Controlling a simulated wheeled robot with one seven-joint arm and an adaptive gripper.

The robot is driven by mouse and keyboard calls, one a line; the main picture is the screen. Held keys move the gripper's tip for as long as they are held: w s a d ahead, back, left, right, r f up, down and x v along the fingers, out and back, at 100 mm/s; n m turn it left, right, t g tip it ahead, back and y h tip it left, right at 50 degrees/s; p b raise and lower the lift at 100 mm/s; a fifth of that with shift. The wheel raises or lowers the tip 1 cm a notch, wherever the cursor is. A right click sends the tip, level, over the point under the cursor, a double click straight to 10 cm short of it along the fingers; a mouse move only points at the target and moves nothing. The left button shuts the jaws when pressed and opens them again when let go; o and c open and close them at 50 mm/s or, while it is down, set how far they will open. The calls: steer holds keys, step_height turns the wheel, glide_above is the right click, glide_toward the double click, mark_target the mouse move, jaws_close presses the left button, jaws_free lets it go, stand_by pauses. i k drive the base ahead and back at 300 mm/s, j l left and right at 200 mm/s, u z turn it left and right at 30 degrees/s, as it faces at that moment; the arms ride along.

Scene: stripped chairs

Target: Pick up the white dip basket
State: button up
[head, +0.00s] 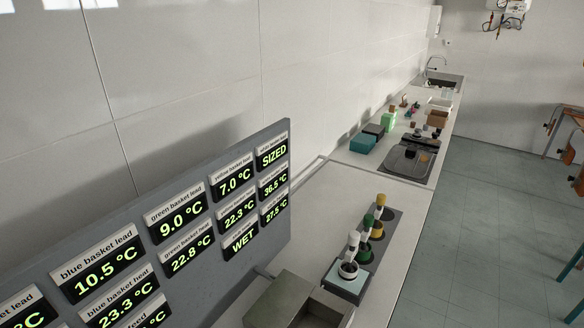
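The white dip basket (348,270) stands upright on a pale teal square block (345,287) on the counter, at the lower middle of the head view. Its white upright handle rises above a rounded white body with a dark ring or opening. Behind it, a green basket (364,253) and a yellow-topped basket (381,201) stand in a row along a dark grey rack (390,215), with other dark and white pieces between them. My gripper is not in view, so its state and its distance from the basket do not show.
A grey display board (215,160) with green temperature readings stands left of the baskets. A grey-green open box (325,308) is at the near edge. Farther along the counter (340,185) are teal boxes (362,143), a dark tray (408,165) and a sink. The floor at right is open, with desks beyond.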

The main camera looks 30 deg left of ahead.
mark_target(349, 269)
steer(key=u, duration=1.05)
